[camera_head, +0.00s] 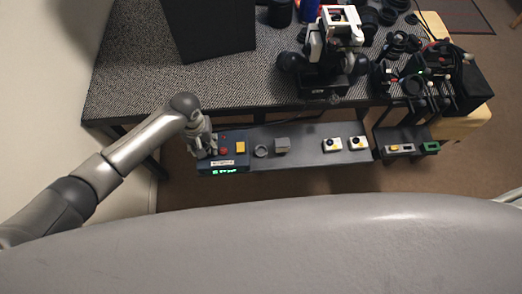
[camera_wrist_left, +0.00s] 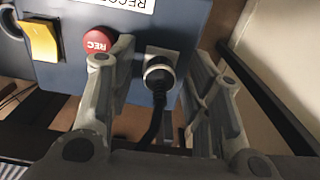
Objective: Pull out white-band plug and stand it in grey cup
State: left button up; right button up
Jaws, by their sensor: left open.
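The plug with a white band (camera_wrist_left: 158,73) sits in a socket on the blue recorder box (camera_head: 224,161), and a black cable runs down from it in the left wrist view. My left gripper (camera_head: 204,149) is at the left end of the box. In the left wrist view its open fingers (camera_wrist_left: 163,72) stand on either side of the plug, with gaps to it. In the head view the gripper hides the plug. The grey cup (camera_head: 261,151) stands on the shelf just right of the box. My right gripper is out of view.
The box carries a red REC button (camera_wrist_left: 97,41), close to one finger, and a yellow switch (camera_wrist_left: 42,41). The carpeted tabletop (camera_head: 130,75) overhangs behind.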

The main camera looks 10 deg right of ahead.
aim_at(204, 145)
pick_arm(q)
jog(key=shift+p, duration=0.3)
jog(key=shift+c, duration=0.4)
grip_shut()
jog(key=shift+r, duration=0.15)
jog(key=shift+r+p, duration=2.9)
jog(key=shift+p, duration=0.75)
